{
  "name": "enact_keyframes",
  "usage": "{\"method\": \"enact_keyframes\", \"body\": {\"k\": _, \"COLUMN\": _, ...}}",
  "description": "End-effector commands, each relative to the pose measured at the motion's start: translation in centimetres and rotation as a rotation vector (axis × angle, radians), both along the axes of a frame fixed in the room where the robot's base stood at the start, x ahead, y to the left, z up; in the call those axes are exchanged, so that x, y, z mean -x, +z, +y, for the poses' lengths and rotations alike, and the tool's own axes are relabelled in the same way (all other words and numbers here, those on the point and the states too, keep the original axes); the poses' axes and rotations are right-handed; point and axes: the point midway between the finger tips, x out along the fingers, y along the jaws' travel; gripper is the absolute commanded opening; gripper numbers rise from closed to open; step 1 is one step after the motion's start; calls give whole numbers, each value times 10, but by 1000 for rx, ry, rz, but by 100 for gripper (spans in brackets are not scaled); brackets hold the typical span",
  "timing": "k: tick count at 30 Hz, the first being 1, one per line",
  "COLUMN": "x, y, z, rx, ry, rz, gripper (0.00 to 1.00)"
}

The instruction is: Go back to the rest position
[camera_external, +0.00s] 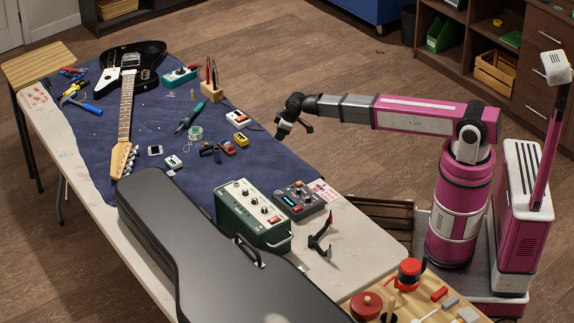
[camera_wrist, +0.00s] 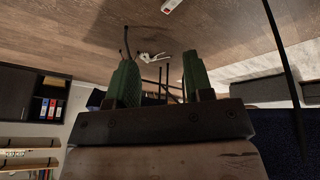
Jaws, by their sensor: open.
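My gripper (camera_external: 294,130) hangs at the end of my outstretched pink arm, above the right edge of the blue cloth (camera_external: 228,177) on the workbench. It is open, with nothing between its fingers. In the wrist view its two green fingers (camera_wrist: 162,70) stand apart, with floor and distant furniture behind them. The black electric guitar (camera_external: 130,66) lies at the far left of the cloth, apart from my gripper.
A dark guitar case (camera_external: 190,240) lies along the bench front. A green amplifier (camera_external: 250,212) and a grey pedal (camera_external: 299,199) stand near the right edge. A tool holder (camera_external: 212,91) and several small parts lie on the cloth. Open floor (camera_external: 310,60) lies behind my arm.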

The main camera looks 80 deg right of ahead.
Motion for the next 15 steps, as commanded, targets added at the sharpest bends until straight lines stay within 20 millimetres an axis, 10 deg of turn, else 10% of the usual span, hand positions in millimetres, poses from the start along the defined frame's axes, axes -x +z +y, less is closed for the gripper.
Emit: {"method": "enact_keyframes", "body": {"k": 15, "x": 175, "y": -63, "z": 185, "rx": -111, "ry": -10, "rz": 312, "gripper": 47}}
